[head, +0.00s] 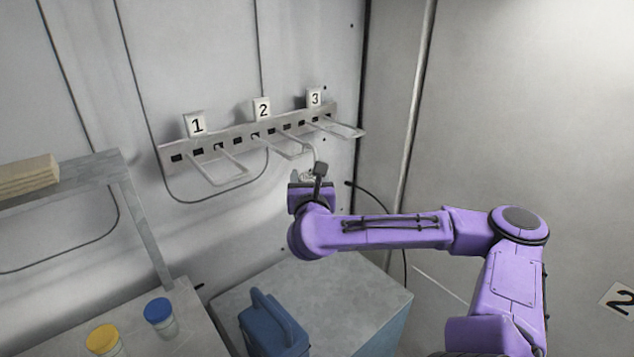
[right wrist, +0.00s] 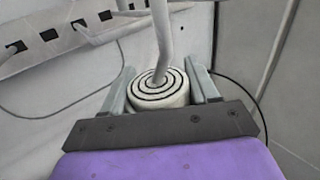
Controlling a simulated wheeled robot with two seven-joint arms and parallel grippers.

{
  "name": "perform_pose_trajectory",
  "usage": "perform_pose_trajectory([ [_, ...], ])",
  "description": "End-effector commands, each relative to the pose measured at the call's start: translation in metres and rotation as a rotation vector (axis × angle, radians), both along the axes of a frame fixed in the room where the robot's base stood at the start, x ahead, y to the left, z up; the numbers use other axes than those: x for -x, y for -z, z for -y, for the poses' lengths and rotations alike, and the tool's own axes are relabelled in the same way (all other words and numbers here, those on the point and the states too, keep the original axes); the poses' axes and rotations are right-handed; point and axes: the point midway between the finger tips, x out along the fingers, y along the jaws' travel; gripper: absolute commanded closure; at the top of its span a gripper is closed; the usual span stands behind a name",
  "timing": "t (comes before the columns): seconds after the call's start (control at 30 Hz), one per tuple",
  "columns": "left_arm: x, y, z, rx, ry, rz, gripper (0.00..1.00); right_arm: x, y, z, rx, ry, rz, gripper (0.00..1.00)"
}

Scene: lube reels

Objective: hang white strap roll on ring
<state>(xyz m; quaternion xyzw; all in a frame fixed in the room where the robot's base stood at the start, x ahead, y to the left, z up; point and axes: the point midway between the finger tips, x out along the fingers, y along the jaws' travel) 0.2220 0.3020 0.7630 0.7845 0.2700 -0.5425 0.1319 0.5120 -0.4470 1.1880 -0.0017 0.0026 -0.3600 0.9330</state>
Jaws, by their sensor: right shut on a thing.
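The white strap roll (right wrist: 160,90), with a dark spiral on its face, sits between the fingers of my right gripper (right wrist: 163,88) in the right wrist view. The gripper is shut on it. A pale curved strip rises from the roll's top; I cannot tell how it meets the rail. In the head view my right gripper (head: 306,178) is below and in front of the wire loop under sign 2 (head: 285,147), and mostly hides the roll. A wall rail (head: 232,139) carries wire loops under signs 1, 2 and 3. My left gripper is out of view.
The loop under sign 1 (head: 218,181) and the loop under sign 3 (head: 345,129) look empty. Below are a blue container (head: 272,325), a blue-lidded jar (head: 159,314) and a yellow-lidded jar (head: 103,340). A shelf (head: 88,172) stands at left.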

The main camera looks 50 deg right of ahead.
Motion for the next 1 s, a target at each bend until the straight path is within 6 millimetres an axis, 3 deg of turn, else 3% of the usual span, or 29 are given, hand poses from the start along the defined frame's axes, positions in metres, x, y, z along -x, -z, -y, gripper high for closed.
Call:
perform_pose_trajectory([
  [0.47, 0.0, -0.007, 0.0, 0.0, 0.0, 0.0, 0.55, -0.045, -0.001, 0.005, 0.001, 0.001, 0.001, 0.79],
  [0.7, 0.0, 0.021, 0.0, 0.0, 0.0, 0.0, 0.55, -0.045, 0.022, 0.006, -0.001, 0.002, 0.003, 0.79],
  [1.0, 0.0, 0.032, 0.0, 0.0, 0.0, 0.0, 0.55, -0.045, 0.03, 0.006, 0.0, 0.001, 0.001, 0.79],
])
